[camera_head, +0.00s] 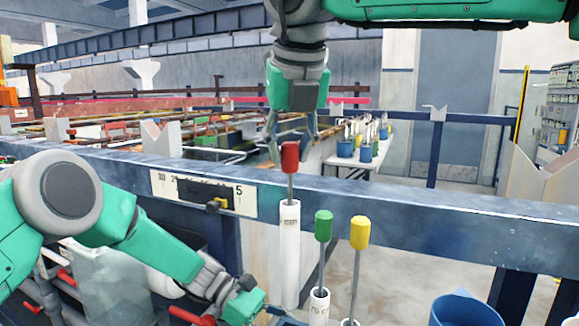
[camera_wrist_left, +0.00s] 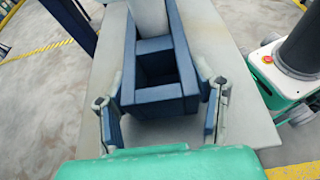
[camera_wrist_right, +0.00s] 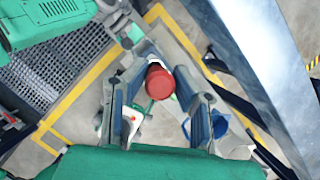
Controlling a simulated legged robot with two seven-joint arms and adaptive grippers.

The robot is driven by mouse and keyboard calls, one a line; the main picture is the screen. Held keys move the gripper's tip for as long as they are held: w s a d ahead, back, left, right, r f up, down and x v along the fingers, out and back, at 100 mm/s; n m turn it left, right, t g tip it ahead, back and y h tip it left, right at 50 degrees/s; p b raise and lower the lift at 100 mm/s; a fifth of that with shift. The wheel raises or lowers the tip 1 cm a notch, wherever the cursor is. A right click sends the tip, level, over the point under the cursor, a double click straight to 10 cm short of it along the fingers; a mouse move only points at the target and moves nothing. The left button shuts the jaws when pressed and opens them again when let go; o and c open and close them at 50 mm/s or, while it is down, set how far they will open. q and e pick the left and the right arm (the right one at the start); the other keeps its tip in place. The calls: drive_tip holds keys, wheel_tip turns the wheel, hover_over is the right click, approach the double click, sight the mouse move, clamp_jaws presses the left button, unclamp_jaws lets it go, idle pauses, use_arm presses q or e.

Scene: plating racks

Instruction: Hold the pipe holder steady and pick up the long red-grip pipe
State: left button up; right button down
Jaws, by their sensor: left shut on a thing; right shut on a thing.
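The long red-grip pipe (camera_head: 290,185) stands upright, its thin rod running into a white tube (camera_head: 289,255). My right gripper (camera_head: 292,142) comes down from above and is shut on the red grip. The red grip (camera_wrist_right: 160,82) shows between its fingers in the right wrist view. My left gripper (camera_wrist_left: 162,108) is shut on a blue, box-shaped part of the pipe holder (camera_wrist_left: 155,104), with a finger on each side. In the head view the left gripper (camera_head: 248,305) is low beside the tubes, its fingertips mostly out of sight. The holder's base is cut off there.
A green-grip pipe (camera_head: 323,226) and a yellow-grip pipe (camera_head: 360,233) stand close to the right in white tubes. A blue cup (camera_head: 463,309) is at the lower right. A long blue beam (camera_head: 420,205) crosses behind. A white table (camera_head: 362,163) with blue cups stands farther back.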

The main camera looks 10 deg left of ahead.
use_arm(q)
drive_tip(key=o, duration=1.3)
drive_tip(key=shift+o, duration=0.2)
